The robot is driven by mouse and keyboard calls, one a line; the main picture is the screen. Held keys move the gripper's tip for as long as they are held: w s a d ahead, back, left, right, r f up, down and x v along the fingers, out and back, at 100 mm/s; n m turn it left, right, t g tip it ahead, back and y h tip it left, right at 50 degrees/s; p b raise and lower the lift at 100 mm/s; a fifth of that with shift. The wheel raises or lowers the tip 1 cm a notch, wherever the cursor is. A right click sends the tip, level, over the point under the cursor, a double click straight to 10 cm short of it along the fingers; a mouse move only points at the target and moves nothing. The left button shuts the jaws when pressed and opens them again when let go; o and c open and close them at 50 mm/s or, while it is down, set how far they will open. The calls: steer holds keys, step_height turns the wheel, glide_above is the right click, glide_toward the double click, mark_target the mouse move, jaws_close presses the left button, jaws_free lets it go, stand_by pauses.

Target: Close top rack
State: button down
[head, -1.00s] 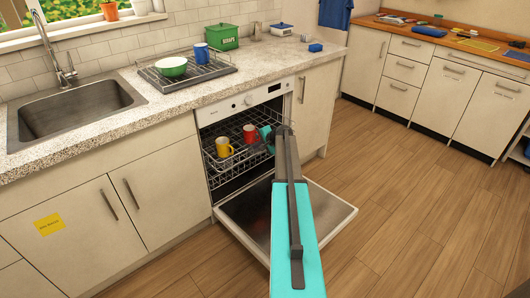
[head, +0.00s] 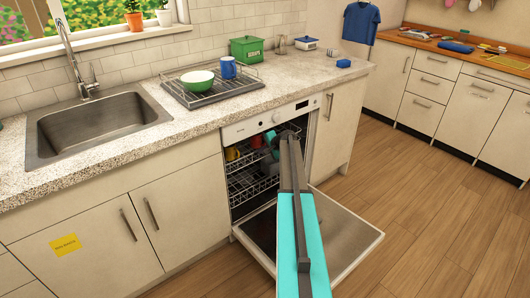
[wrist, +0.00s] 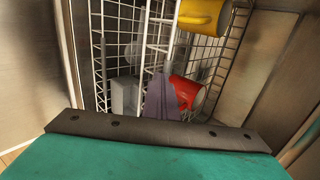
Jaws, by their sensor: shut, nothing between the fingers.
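The dishwasher (head: 240,131) stands open under the counter, its door (head: 343,232) folded down. The top rack (head: 243,161) is mostly inside the cavity. It holds a yellow mug (head: 232,153) and a red mug (head: 257,141). In the wrist view, the yellow mug (wrist: 203,14) is at the top and the red mug (wrist: 188,93) is near the middle, among white wires. My gripper (head: 270,138) is shut and empty at the dishwasher opening, by the right part of the top rack. My arm hides the rack's right side; contact is unclear.
The lower rack (head: 250,186) sits inside below. The lowered door sticks out over the wooden floor, under my arm. Floor to the right is clear.

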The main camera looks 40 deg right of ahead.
steer(key=shift+w+a+r, duration=0.15)
steer(key=shift+w, duration=0.25)
steer(key=shift+w, duration=0.1)
steer(key=s+r, duration=0.6)
steer(key=s, duration=0.6)
steer(key=shift+s+a+r, duration=0.15)
steer(key=shift+a+r, duration=0.05)
steer(key=shift+r, duration=0.1)
stand_by(0.4)
